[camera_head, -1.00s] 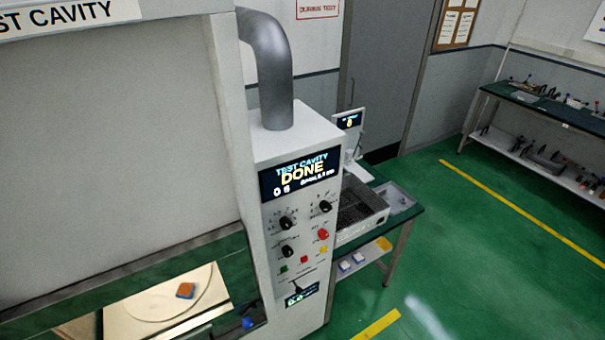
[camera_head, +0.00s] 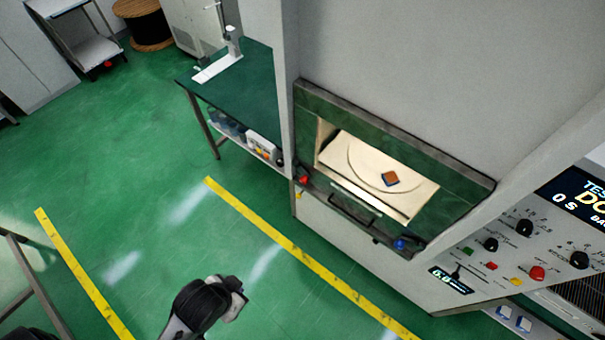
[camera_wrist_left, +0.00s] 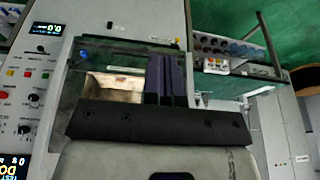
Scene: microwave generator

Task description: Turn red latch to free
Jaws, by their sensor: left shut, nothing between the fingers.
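The red latch (camera_head: 303,180) sits at the left side of the door opening of the test cavity, beside the dark door handle (camera_head: 352,211); its exact angle is too small to tell. A blue latch (camera_head: 402,243) sits on the right side. My left gripper (camera_head: 238,290) is in front of the cavity, low in the head view, well apart from the red latch. In the left wrist view its dark fingers (camera_wrist_left: 166,80) are shut and empty, in front of the cavity window. I cannot make out the red latch there. My right gripper is not in view.
A small brown-topped block (camera_head: 391,179) lies on the pale plate inside the cavity. The control panel (camera_head: 510,245) is to the right. A green-topped bench (camera_head: 240,85) stands left of the cavity. The green floor between the yellow lines (camera_head: 300,245) is clear.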

